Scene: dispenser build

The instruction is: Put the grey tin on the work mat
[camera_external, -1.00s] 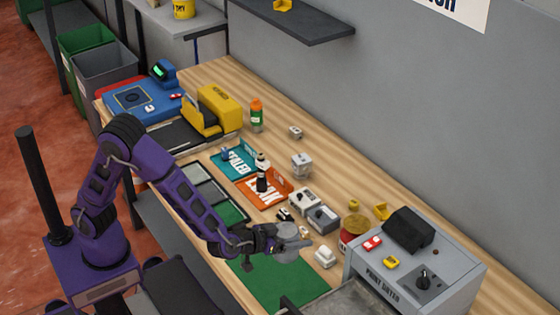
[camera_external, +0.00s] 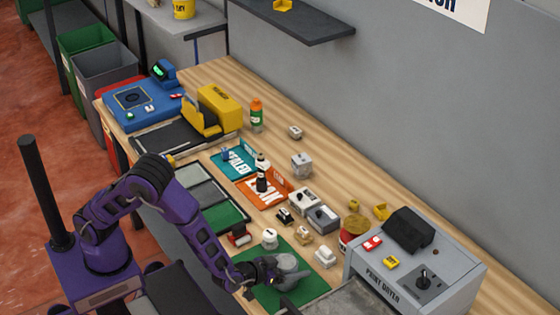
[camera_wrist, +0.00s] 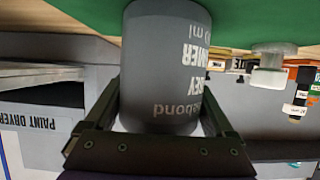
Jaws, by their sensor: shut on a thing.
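The grey tin (camera_external: 287,264) is between the fingers of my gripper (camera_external: 277,278), over the green work mat (camera_external: 309,280). In the wrist view the tin (camera_wrist: 165,60) fills the space between both fingers of my gripper (camera_wrist: 155,125), with printed lettering on its side. The tin's end meets the green mat (camera_wrist: 75,12) in the wrist view; it looks at or very near the mat's surface. My gripper is shut on the tin from the side. The arm hides part of the mat's near edge.
A white-topped item (camera_external: 269,238) stands on the mat's far left part. A small white item (camera_external: 324,258) is at the mat's right edge. The grey paint dryer (camera_external: 410,265) stands right of the mat. A red-and-yellow tin (camera_external: 353,230) is behind.

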